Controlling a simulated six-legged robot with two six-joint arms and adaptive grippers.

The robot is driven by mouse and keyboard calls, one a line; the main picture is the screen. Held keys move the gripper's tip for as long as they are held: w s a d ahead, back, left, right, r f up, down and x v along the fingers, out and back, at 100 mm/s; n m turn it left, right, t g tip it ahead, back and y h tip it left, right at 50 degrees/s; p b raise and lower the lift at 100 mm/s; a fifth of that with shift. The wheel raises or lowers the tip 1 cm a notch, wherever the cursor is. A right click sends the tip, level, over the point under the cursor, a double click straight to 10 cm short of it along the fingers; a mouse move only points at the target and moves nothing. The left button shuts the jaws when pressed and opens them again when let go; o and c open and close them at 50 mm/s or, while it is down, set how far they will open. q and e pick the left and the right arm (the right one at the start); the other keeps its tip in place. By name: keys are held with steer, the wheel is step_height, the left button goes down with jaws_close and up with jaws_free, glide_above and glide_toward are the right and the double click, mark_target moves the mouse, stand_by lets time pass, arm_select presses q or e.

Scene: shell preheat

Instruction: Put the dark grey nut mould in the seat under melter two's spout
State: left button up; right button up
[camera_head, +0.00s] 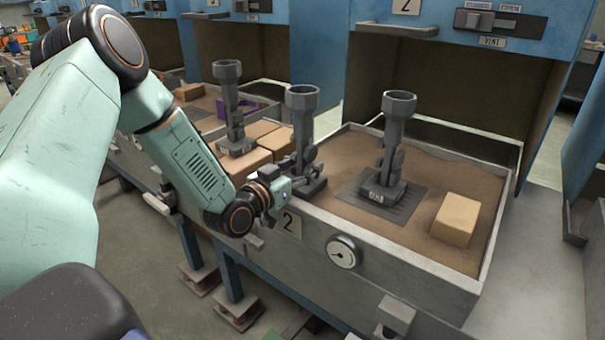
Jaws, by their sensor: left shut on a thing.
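My left gripper (293,183) comes in from the left and is shut on a dark grey mould (302,103) with a round cup on a post. The mould stands upright at the left edge of the sand box marked 2. Whether its base touches anything is unclear. A similar dark grey mould (397,108) stands upright on a dark square grate (407,205) in the sand, with a small label on its base. I cannot read the label clearly. A cabinet with a 2 plate (406,6) rises behind. No spout is clearly visible. My right gripper is out of view.
The sand box (392,247) has a raised grey rim and a dial (343,252) on its front. A tan block (456,219) sits at its right. Another cupped mould (228,72) stands in the neighbouring box beside several tan blocks (245,163). Open sand surrounds the grate.

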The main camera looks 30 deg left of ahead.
arm_select(q)
steer(key=shift+f, duration=0.1)
steer(key=shift+f, duration=0.15)
steer(key=o, duration=1.6)
steer(key=shift+c, duration=0.2)
